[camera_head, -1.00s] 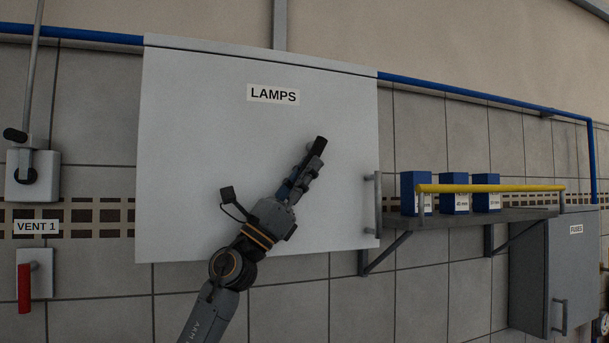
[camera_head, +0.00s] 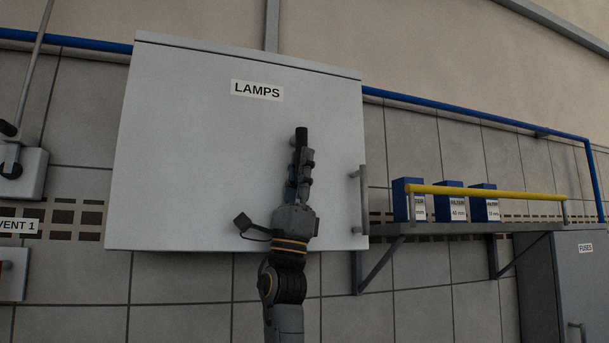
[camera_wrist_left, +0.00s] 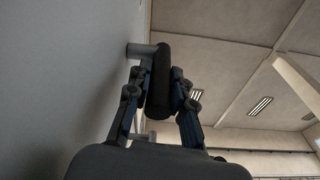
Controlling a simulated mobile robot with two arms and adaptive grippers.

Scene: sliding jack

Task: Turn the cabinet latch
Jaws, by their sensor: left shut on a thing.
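The white cabinet (camera_head: 180,150) labelled LAMPS hangs on the tiled wall, its door closed. Its latch (camera_head: 301,136) has a black grip that stands about upright in front of the door. In the left wrist view the black latch grip (camera_wrist_left: 160,75) sits on a short grey stem from the door. My left gripper (camera_head: 302,160) is shut on the latch grip from below, one finger on each side, and hides its lower part. It also shows in the left wrist view (camera_wrist_left: 158,95). My right gripper is not in view.
A grey door handle (camera_head: 363,200) stands out at the cabinet's right edge. A shelf (camera_head: 470,229) with blue boxes (camera_head: 449,202) and a yellow rail (camera_head: 490,190) juts out to the right. A FUSES cabinet (camera_head: 585,285) is at lower right.

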